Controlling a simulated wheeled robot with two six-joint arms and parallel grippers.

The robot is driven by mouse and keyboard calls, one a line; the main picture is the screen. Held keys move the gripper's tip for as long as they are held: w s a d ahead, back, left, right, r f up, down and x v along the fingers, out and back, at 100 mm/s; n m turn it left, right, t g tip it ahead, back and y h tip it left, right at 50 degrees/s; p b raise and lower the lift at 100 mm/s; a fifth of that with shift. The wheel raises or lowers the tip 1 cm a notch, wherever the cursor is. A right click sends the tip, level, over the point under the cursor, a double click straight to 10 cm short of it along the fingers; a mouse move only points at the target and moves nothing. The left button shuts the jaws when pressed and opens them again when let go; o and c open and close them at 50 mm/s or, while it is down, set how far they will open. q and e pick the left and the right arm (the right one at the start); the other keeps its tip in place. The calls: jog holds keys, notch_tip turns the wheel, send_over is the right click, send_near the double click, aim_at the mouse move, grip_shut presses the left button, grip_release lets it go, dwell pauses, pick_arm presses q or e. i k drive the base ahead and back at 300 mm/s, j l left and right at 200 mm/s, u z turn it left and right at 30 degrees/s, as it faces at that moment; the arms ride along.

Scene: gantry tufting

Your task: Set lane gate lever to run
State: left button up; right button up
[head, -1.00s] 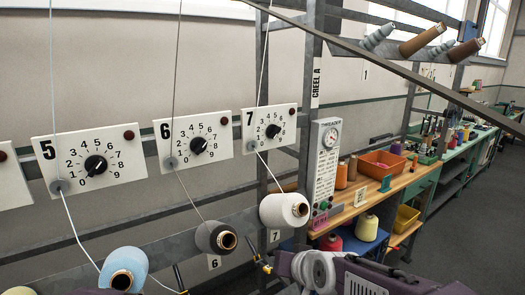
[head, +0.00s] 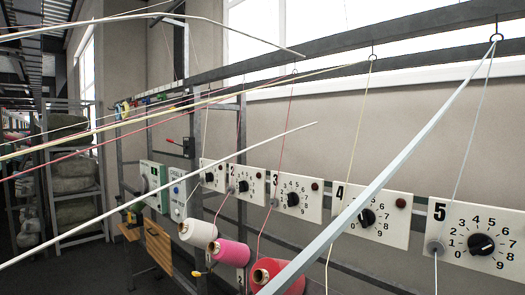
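Neither of my grippers shows in the head view. A small lever with a red handle (head: 174,141) sticks out to the left from a dark box (head: 188,147) on the frame at the far left end of the creel. I cannot tell whether it is the lane gate lever, and its marking is too small to read. Numbered white panels with black dials line the rail, among them panel 5 (head: 497,222), panel 4 (head: 353,225), panel 3 (head: 315,206) and panel 2 (head: 233,194).
Cones of yarn sit below the panels: a white cone (head: 197,233), a pink cone (head: 232,252) and a red cone (head: 280,276). Pale strands cross the view. A green box (head: 152,184) hangs at the frame's end. Shelves (head: 75,185) with bundles stand at far left.

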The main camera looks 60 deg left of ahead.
aim_at(171, 141)
jog(key=u, duration=2.9)
